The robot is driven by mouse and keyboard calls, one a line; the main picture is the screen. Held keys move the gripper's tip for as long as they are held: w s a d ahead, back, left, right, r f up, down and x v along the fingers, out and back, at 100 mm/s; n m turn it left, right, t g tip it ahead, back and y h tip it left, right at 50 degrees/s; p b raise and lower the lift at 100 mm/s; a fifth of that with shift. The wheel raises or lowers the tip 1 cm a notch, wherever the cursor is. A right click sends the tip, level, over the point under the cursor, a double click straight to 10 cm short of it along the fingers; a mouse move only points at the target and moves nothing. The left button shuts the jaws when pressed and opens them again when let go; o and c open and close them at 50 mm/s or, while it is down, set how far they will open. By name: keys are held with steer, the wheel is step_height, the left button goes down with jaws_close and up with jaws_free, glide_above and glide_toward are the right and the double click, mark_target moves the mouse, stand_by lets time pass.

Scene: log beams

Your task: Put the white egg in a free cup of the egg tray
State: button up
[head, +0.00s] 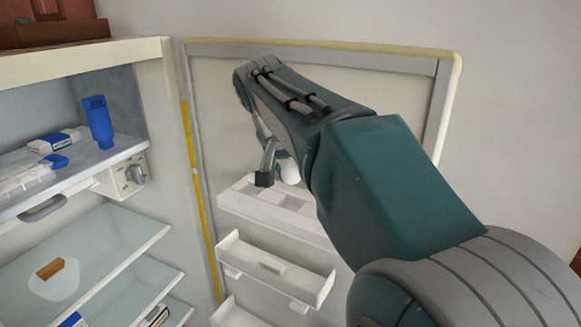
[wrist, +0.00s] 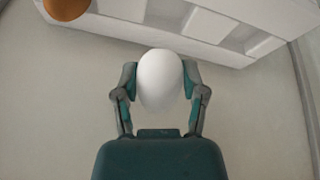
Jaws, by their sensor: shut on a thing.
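The white egg (wrist: 160,80) is between the two fingers of my gripper (wrist: 160,82) in the wrist view, with a finger pad against each side. In the head view the egg (head: 289,172) shows partly behind my arm, and my gripper (head: 275,172) is just above the egg tray. The egg tray (head: 262,215) is white with square cups and sits on the open fridge door. In the wrist view the tray (wrist: 170,32) crosses the top, and a brown egg (wrist: 66,7) shows at its left end. Some cups look empty; my arm hides the tray's right part.
A white door bin (head: 275,270) hangs below the tray. The open fridge (head: 80,200) stands at left, with glass shelves, a blue bottle (head: 98,121) and a brown block (head: 50,268). The door's raised rim (head: 440,100) borders the tray area.

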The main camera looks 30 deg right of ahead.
mark_target(290, 184)
steer(key=shift+a+f, duration=0.2)
steer(key=shift+f, duration=0.15)
steer(key=shift+d+f, duration=0.2)
steer(key=shift+f, duration=0.2)
steer(key=shift+f, duration=2)
steer(key=shift+r, duration=0.1)
steer(key=shift+r, duration=0.6)
steer(key=shift+r, duration=2.6)
steer(key=shift+f, duration=0.15)
steer(key=shift+f, duration=2.25)
